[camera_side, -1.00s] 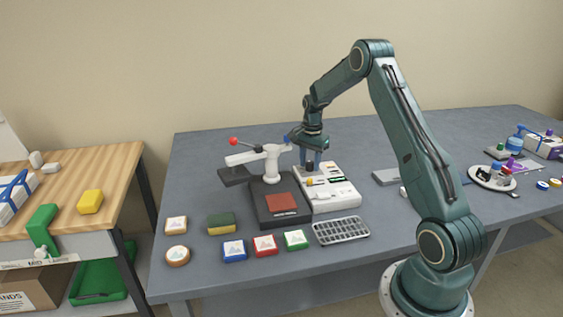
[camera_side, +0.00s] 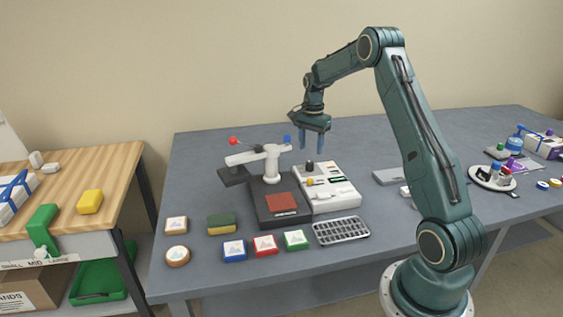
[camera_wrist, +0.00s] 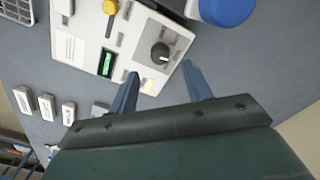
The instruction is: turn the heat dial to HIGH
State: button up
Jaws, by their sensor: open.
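The heat dial (camera_wrist: 160,53) is a round black knob with a pale pointer line, on the white control box (camera_side: 335,200). In the side view the dial (camera_side: 309,167) stands at the back of the box. In the wrist view it lies beyond my fingertips, between their lines. My gripper (camera_side: 312,141) is open and empty above the back of the box, apart from the dial. Its two blue fingers also show in the wrist view (camera_wrist: 161,80). The labels around the dial are too small to read, so I cannot tell its setting.
A dark press with a red pad (camera_side: 282,203) and a white lever arm stands left of the box. A grey tray (camera_side: 342,231) and several stamp blocks lie in front.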

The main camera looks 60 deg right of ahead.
aim_at(310, 162)
notch_tip(310, 162, up, 7)
jog(key=shift+r, duration=0.15)
dwell(0.6)
jog(key=n, duration=1.7)
jog(key=shift+r, duration=0.4)
jog(key=shift+f, duration=0.1)
notch_tip(310, 162, down, 14)
jog(key=shift+r, duration=0.15)
jog(key=shift+c, duration=0.3)
jog(key=c, duration=0.9)
